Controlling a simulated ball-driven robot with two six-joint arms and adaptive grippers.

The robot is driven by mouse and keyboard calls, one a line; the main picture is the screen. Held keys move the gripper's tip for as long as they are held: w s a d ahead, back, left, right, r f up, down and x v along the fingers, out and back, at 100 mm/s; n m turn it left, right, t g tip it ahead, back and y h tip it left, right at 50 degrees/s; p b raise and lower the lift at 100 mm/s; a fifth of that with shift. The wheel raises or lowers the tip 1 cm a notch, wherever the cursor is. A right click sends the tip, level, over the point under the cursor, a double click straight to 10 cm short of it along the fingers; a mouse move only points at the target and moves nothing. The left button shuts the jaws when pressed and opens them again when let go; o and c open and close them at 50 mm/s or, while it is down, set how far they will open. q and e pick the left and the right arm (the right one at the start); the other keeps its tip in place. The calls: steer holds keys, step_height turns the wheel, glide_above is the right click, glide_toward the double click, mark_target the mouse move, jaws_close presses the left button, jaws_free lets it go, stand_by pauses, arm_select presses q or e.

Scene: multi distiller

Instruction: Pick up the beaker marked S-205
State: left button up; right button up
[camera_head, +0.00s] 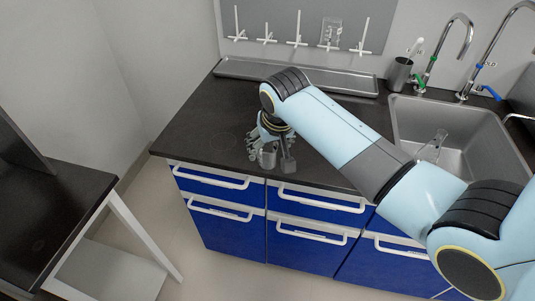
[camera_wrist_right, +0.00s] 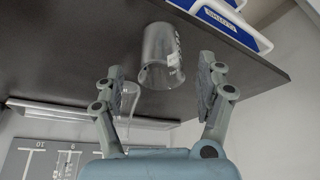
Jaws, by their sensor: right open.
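In the head view the beaker (camera_head: 267,158) is near the counter's front edge, partly hidden by my right gripper. My right gripper (camera_head: 270,154) is open, low over the counter. In the right wrist view the right gripper (camera_wrist_right: 161,70) has its fingers spread on both sides of the beaker, with gaps visible. My left gripper is not in view.
Another clear glass piece (camera_wrist_right: 129,98) shows beside one finger. A metal tray (camera_head: 235,68) lies along the wall under a peg rack (camera_head: 283,27). A sink (camera_head: 462,125) with taps is at the right. Blue drawers (camera_head: 232,232) with white handles are below. The counter's left part is clear.

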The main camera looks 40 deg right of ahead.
steer(key=x, duration=0.4)
steer(key=shift+w, duration=0.15)
steer(key=shift+c, duration=0.4)
steer(key=c, duration=1.2)
